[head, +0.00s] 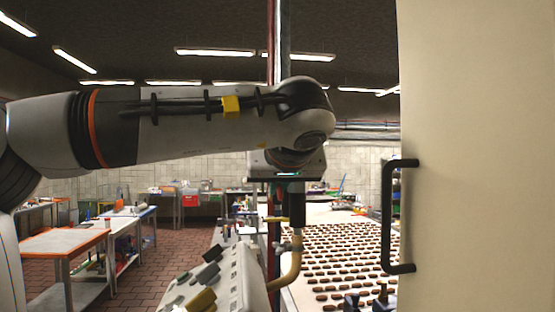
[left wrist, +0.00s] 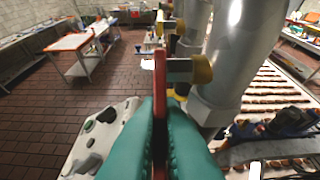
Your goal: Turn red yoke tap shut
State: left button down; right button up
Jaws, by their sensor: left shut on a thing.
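The red yoke tap handle (left wrist: 160,85) shows edge-on in the left wrist view as a thin upright red bar. My left gripper (left wrist: 161,108) is shut on it, one teal finger on each side. A metal stem with a brass end (left wrist: 200,68) sits just right of the bar, beside a thick grey pipe (left wrist: 222,55). In the head view my left arm reaches across from the left and my left gripper (head: 297,205) points down above a bent brass pipe (head: 292,268). I cannot make out the red handle there. My right gripper is out of view.
A cream panel with a black handle (head: 388,215) fills the right side. A conveyor of brown biscuits (head: 345,250) runs behind the pipes. A sloped control panel (head: 225,275) stands at lower middle. Worktables (head: 65,242) stand at left, with open brick floor (head: 150,260) between.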

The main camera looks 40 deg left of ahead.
pick_arm(q)
jog(key=shift+s+d+r+g+h, duration=0.1)
jog(key=shift+r+g+h, duration=0.1)
jog(key=shift+g+h, duration=0.3)
jog(key=shift+d+r+g+h, duration=0.1)
jog(key=shift+r+g+h, duration=0.1)
jog(key=shift+g+h, duration=0.3)
jog(key=shift+s+d+r+g+h, duration=0.1)
jog(key=shift+r+g+h, duration=0.15)
jog(key=shift+g+h, duration=0.6)
jog(key=shift+r+g+h, duration=0.25)
jog(key=shift+g+h, duration=0.3)
jog(key=shift+h, duration=0.5)
jog(key=c, duration=1.9)
grip_release()
jog(key=shift+r, duration=0.1)
jog(key=shift+r, duration=0.1)
